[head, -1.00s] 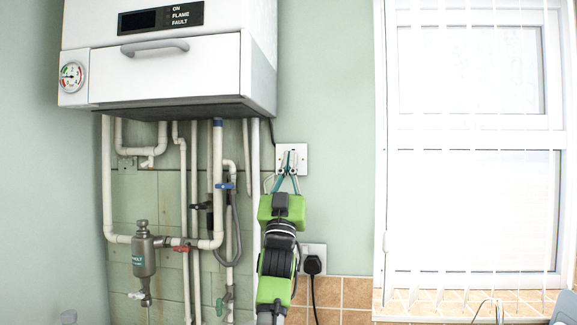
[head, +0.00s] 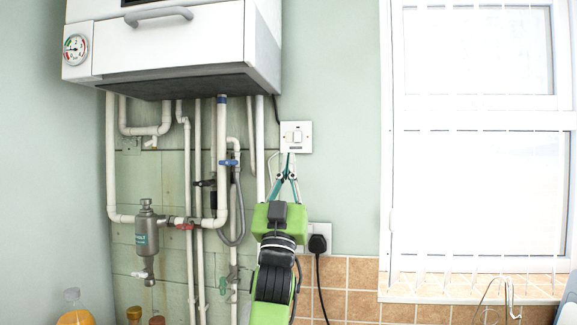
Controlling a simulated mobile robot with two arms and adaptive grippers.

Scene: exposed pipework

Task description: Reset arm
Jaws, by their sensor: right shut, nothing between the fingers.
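My right gripper (head: 289,160) is at the end of my green and black right arm (head: 273,262), which reaches up from the bottom middle. Its fingers point up and come together at the tips, shut with nothing between them. The tips are just below the white wall switch (head: 296,137), in front of the wall; I cannot tell whether they touch it. My left gripper is not in view.
A white boiler (head: 170,45) hangs at the upper left. Pipes with a blue valve handle (head: 229,163) and a grey filter (head: 147,240) run below it. A black plug (head: 317,244) sits in a socket. Bottles (head: 75,310) stand at bottom left. A window (head: 480,200) is at right.

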